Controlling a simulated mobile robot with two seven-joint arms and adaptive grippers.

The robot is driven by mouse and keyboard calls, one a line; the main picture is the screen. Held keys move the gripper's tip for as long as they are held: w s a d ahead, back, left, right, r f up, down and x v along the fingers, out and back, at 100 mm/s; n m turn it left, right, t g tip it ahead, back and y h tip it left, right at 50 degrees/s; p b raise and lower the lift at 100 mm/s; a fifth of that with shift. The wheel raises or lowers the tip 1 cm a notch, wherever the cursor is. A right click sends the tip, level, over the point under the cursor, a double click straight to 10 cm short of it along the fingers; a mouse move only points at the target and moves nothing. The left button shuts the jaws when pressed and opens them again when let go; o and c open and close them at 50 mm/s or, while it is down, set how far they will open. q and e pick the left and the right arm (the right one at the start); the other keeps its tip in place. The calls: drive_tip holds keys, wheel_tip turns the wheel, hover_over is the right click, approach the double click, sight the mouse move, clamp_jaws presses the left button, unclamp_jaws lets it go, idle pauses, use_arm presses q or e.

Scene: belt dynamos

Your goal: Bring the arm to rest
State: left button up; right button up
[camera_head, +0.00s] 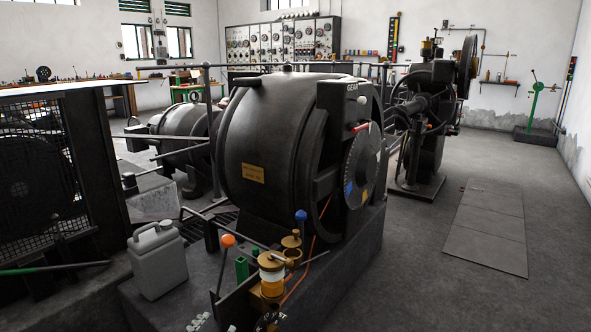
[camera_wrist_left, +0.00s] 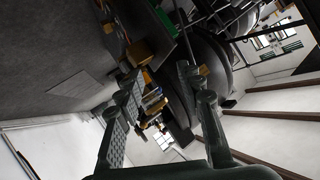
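My left gripper (camera_wrist_left: 159,82) shows in the left wrist view with its two dark fingers spread apart. Nothing is clearly held between them. Small brass and yellow parts show in the gap, but how far they are from the fingers cannot be told. Neither of my arms is clearly visible in the head view. My right gripper is not in view.
A large black dynamo (camera_head: 268,150) fills the middle. In front of it stand a brass and white oiler (camera_head: 271,275), an orange-knobbed lever (camera_head: 228,241) and a grey jerrycan (camera_head: 157,260). A mesh-fronted cabinet (camera_head: 40,170) is at left.

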use_arm(q)
drive_tip(key=s+a+f+n+g+y, duration=0.15)
drive_tip(key=s+a+f+g, duration=0.3)
drive_tip(key=s, duration=0.55)
drive_tip(key=s+a+f+n+g, duration=0.25)
drive_tip(key=s+a+f, duration=0.25)
drive_tip(key=s, duration=0.5)
wheel_tip(320, 180, down, 11)
drive_tip(key=s+a+g+p, duration=0.1)
drive_tip(key=a+g+p, duration=0.1)
drive_tip(key=p, duration=0.3)
drive_tip(key=shift+a+g, duration=0.2)
drive_tip(key=shift+g, duration=0.4)
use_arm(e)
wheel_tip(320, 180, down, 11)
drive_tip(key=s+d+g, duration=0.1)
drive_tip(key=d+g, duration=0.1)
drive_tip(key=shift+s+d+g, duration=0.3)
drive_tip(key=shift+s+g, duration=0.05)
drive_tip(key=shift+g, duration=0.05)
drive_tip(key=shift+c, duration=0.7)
use_arm(q)
drive_tip(key=shift+w+d, duration=0.1)
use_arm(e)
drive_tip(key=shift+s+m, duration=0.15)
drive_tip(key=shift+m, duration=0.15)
